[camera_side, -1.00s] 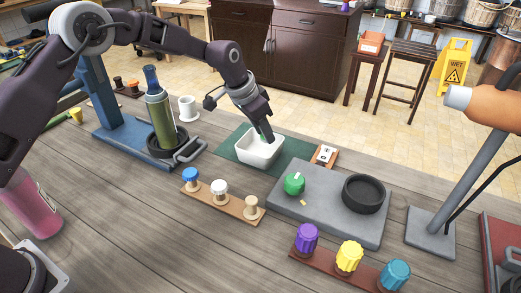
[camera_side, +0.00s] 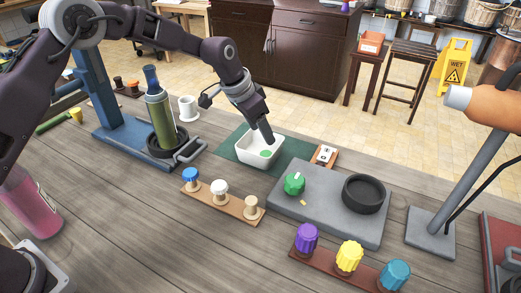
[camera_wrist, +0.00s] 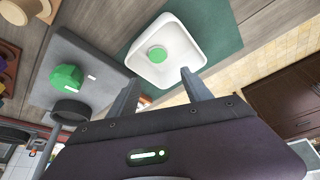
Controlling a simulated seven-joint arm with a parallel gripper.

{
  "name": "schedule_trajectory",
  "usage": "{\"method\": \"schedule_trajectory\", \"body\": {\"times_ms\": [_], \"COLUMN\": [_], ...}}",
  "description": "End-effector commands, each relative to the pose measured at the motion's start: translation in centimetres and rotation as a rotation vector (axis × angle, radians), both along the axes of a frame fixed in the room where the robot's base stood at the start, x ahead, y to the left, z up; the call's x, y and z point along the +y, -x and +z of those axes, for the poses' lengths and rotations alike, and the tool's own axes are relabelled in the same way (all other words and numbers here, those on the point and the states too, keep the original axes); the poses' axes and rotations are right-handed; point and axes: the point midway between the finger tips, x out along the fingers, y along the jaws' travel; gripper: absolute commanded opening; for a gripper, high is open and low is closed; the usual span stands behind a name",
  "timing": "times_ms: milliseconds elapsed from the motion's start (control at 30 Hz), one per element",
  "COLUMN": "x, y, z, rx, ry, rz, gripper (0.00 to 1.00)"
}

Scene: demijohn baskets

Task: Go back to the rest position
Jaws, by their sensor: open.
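My gripper (camera_side: 268,140) is open and empty just above the right rim of a white tray (camera_side: 246,150). The wrist view shows its two fingers (camera_wrist: 160,88) apart with nothing between them. A flat green disc (camera_side: 265,153) lies inside the white tray; it also shows in the wrist view (camera_wrist: 157,54). The tray stands on a dark green mat (camera_side: 229,152).
A grey board (camera_side: 325,217) holds a green knob (camera_side: 294,184) and a black ring (camera_side: 364,193). A green bottle (camera_side: 160,118) stands in a blue stand at left. Stopper racks (camera_side: 222,199) stand in front.

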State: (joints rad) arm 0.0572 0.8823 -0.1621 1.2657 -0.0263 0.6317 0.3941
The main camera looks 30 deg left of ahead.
Motion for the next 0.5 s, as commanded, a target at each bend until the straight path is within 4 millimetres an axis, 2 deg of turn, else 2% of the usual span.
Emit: {"method": "schedule_trajectory", "body": {"times_ms": [100,200,500], "x": [0.5,0.7,0.8], "y": [0.8,1.3,1.6], "z": [2.5,3.7,4.3], "rx": [-0.003,-0.001,0.001], "ry": [0.001,0.000,0.000], "rz": [0.000,0.000,0.000], "gripper": [0.58,0.58,0.58]}}
